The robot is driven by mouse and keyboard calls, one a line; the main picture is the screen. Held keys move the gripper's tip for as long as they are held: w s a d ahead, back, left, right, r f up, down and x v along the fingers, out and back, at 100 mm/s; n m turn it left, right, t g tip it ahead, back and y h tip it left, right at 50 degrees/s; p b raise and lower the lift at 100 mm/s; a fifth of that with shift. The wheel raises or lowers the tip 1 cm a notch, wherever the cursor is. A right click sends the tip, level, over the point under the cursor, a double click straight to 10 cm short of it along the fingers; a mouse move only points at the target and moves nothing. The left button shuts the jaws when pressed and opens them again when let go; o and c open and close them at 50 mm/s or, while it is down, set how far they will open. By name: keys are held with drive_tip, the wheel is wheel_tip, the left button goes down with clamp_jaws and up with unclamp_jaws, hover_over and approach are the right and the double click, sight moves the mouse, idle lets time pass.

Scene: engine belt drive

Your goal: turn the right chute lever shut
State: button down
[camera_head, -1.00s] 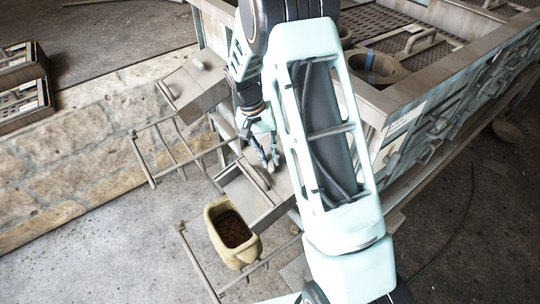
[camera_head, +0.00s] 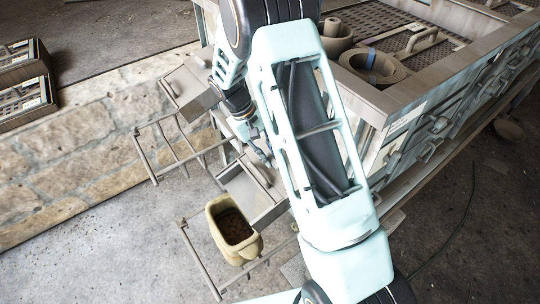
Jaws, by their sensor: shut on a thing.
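The right chute (camera_head: 262,205) is the lower grey metal trough at the bench's near left corner. A raised bar (camera_head: 256,173) runs along it. My gripper (camera_head: 267,160) is at the chute's upper end, pointing down beside the bar. Its fingers are closed together on a small part there, which I take to be the right chute lever. The fingers and my arm hide most of the lever, so its exact angle cannot be told. The left chute (camera_head: 188,92), with a small knob on top, is farther up and left, apart from my gripper.
A yellow bucket (camera_head: 233,228) with dark brown contents is by the right chute's lower end, next to a metal rail (camera_head: 202,262). Another rail frame (camera_head: 172,150) stands below the left chute. The bench top (camera_head: 398,98) holds round containers. Open floor lies at lower left.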

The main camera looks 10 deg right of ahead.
idle(0.3)
drive_tip(key=c, duration=1.9)
unclamp_jaws()
drive_tip(key=shift+r, duration=0.1)
drive_tip(key=v, duration=1.2)
